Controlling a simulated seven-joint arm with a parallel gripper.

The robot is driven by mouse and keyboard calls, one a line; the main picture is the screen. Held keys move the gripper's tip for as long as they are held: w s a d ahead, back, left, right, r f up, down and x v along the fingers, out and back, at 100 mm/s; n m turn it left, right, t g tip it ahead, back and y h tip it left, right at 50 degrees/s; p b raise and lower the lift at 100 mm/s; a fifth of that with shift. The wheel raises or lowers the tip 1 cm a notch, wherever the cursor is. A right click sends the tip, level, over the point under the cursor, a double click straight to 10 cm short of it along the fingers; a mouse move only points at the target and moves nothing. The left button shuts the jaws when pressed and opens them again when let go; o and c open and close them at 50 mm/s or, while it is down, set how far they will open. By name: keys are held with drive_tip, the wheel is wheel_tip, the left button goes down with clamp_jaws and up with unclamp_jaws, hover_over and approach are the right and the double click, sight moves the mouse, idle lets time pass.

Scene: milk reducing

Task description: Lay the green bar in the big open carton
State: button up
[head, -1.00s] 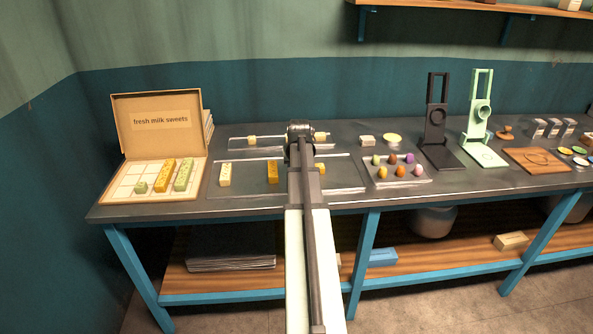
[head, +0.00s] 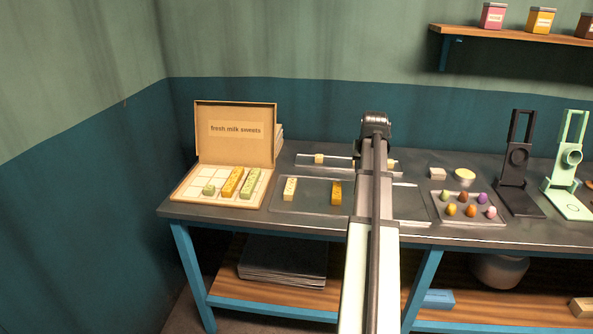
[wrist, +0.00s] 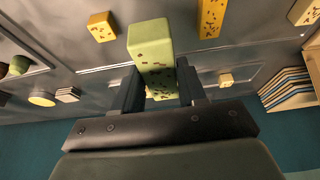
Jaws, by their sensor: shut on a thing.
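A pale green speckled bar (wrist: 150,45) is between the fingers of my gripper (wrist: 158,84) in the wrist view. My gripper is shut on it, over the grey tray area. In the head view my arm hides the gripper and the bar. The big open carton (head: 184,194) stands at the table's left end, lid up, reading "fresh milk sweets". In its grid are a small green piece (head: 208,189), an orange bar (head: 232,182) and another green bar (head: 250,183). A carton corner shows at the right of the wrist view (wrist: 291,98).
A tray (head: 313,205) between carton and arm holds a cream bar (head: 290,188) and an orange bar (head: 336,193). A narrower tray behind has small yellow blocks (head: 319,159). Right of the arm are a tray of coloured eggs (head: 468,209) and a black stand (head: 516,165).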

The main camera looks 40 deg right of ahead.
drive_tip(key=w+a+f+n+t+y, duration=0.1)
drive_tip(key=w+a+n, duration=0.2)
drive_tip(key=w+a, duration=1.55)
drive_tip(key=w+a+f+n+y, duration=0.1)
drive_tip(key=w+a+n, duration=0.2)
drive_tip(key=w+a, duration=1.55)
drive_tip(key=w+d+r+m+g+h, duration=0.1)
drive_tip(key=w+d+m+g+h, duration=0.15)
drive_tip(key=w+m, duration=1.05)
drive_tip(key=shift+s+a+f+m+g+y, duration=0.1)
drive_tip(key=shift+s+f+m+g, duration=0.15)
drive_tip(key=shift+f+m+g, duration=1)
drive_tip(key=shift+s+d+f+m+g+y, duration=0.1)
drive_tip(key=shift+s+f+m+g, duration=0.25)
drive_tip(key=shift+f+m, duration=1.75)
drive_tip(key=shift+s+a+f+m+g+y, duration=0.15)
drive_tip(key=shift+f+m+g, duration=0.85)
drive_tip(key=shift+m, duration=1.15)
